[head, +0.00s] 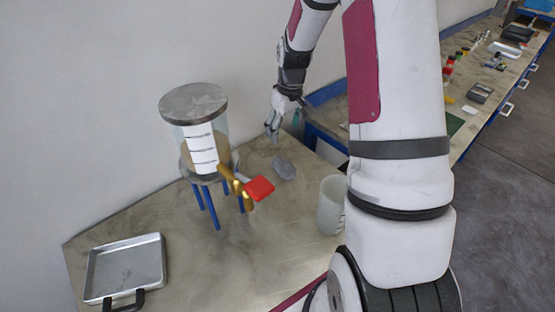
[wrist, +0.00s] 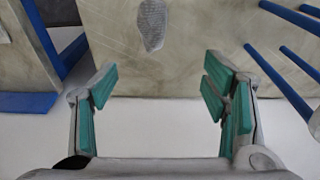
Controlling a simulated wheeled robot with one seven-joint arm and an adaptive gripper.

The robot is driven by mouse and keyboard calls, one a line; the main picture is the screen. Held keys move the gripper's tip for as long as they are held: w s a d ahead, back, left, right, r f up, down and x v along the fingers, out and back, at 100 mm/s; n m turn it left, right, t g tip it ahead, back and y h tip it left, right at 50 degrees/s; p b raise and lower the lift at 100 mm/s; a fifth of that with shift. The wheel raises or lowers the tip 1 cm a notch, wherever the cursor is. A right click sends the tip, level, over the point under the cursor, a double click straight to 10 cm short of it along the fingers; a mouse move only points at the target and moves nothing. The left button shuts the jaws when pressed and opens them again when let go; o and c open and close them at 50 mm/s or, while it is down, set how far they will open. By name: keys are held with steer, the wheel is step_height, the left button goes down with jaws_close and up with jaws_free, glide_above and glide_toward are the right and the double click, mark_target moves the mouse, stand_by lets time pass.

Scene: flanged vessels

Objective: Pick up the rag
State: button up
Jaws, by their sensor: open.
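The rag (head: 285,167) is a small grey crumpled cloth lying on the worn tabletop, right of the vessel stand. It also shows in the wrist view (wrist: 152,24) at the top, a little left of the middle. My gripper (head: 271,134) hangs above the back of the table, behind the rag and apart from it. In the wrist view my gripper (wrist: 163,95) has its green-padded fingers spread wide with nothing between them.
A clear flanged vessel (head: 197,130) stands on blue legs left of the rag, with a brass valve and red handle (head: 259,188) reaching toward it. A whitish cylinder (head: 331,205) stands to the right. A metal tray (head: 126,267) lies front left. The front middle of the table is clear.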

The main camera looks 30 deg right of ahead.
glide_toward(284, 164)
step_height(284, 164, down, 4)
steer(key=b, duration=0.3)
steer(key=shift+w+f, duration=0.1)
steer(key=shift+w, duration=0.1)
steer(key=f+b, duration=0.1)
steer(key=f, duration=0.1)
steer(key=w+f+b, duration=0.1)
steer(key=f, duration=0.2)
steer(key=shift+d, duration=0.1)
steer(key=shift+s, duration=0.1)
steer(key=c, duration=1.4)
step_height(284, 164, up, 10)
steer(key=p, duration=0.3)
steer(key=shift+r, duration=0.1)
